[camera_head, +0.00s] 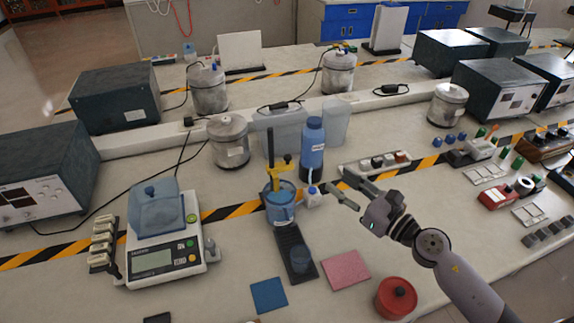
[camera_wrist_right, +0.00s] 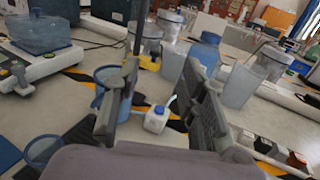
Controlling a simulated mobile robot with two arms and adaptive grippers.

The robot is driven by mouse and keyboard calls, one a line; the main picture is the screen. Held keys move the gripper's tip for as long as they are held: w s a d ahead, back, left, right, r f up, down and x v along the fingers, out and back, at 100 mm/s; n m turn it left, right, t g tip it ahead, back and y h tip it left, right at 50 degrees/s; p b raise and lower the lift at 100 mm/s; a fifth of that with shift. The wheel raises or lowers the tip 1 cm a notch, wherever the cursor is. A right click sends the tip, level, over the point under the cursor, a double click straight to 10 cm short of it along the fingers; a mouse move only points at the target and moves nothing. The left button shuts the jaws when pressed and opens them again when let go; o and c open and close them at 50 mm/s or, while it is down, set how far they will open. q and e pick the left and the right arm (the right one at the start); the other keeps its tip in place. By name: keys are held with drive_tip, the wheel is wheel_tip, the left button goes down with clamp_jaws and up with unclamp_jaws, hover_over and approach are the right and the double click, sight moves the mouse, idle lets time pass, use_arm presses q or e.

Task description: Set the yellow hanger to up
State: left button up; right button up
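The yellow hanger (camera_head: 279,164) is on a dark upright rod of a stand left of the blue bottle (camera_head: 312,150) in the head view. A blue beaker (camera_head: 279,210) is just below it, and a long dark base (camera_head: 296,252) reaches toward me. My right gripper (camera_head: 337,179) is open and empty, to the right of the hanger and apart from it. In the right wrist view, the fingers (camera_wrist_right: 163,85) are spread. The dark rod and the beaker show behind the left finger, which hides part of the stand. My left gripper is not in view.
A small white bottle (camera_head: 313,196) stands between the beaker and my right gripper. A balance (camera_head: 165,250) is at left. A blue pad (camera_head: 268,295), a pink pad (camera_head: 346,270) and a red round container (camera_head: 396,298) lie in front. A switch strip (camera_head: 375,162) lies behind the gripper.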

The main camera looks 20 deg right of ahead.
wheel_tip(320, 180, down, 5)
drive_tip(key=b, duration=0.4)
drive_tip(key=p, duration=0.4)
approach(290, 159)
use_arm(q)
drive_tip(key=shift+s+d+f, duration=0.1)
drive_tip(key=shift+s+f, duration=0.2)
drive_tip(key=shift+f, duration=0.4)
use_arm(e)
drive_tip(key=x, duration=0.9)
drive_tip(key=shift+c, duration=0.6)
clamp_jaws()
